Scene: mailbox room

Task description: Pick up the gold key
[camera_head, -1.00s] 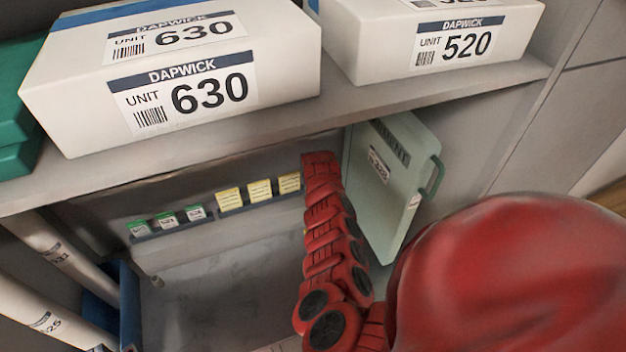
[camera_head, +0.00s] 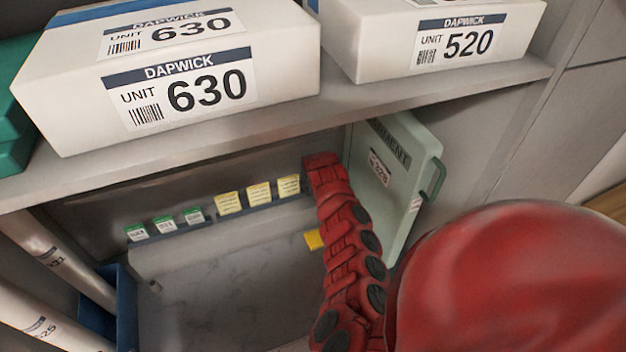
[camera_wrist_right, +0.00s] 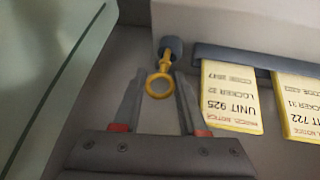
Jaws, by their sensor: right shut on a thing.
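The gold key (camera_wrist_right: 159,82) shows in the right wrist view, with its round bow toward me and its shaft reaching up to a small grey-blue round peg (camera_wrist_right: 171,46). The key's far end meets or overlaps the peg; I cannot tell whether it still hangs on it. My right gripper (camera_wrist_right: 158,92) is shut on the key, with a finger on each side of the bow. In the head view my red right arm reaches to the back of the compartment, and the gripper and key are hidden there. My left gripper is not in view.
Yellow notice cards (camera_head: 259,194) and green-topped cards (camera_head: 165,224) stand in a rail on the back wall. A pale green clipboard-like panel (camera_head: 395,185) is right of my arm. A yellow piece (camera_head: 314,240) shows beside the arm. White boxes (camera_head: 215,80) sit on the shelf above.

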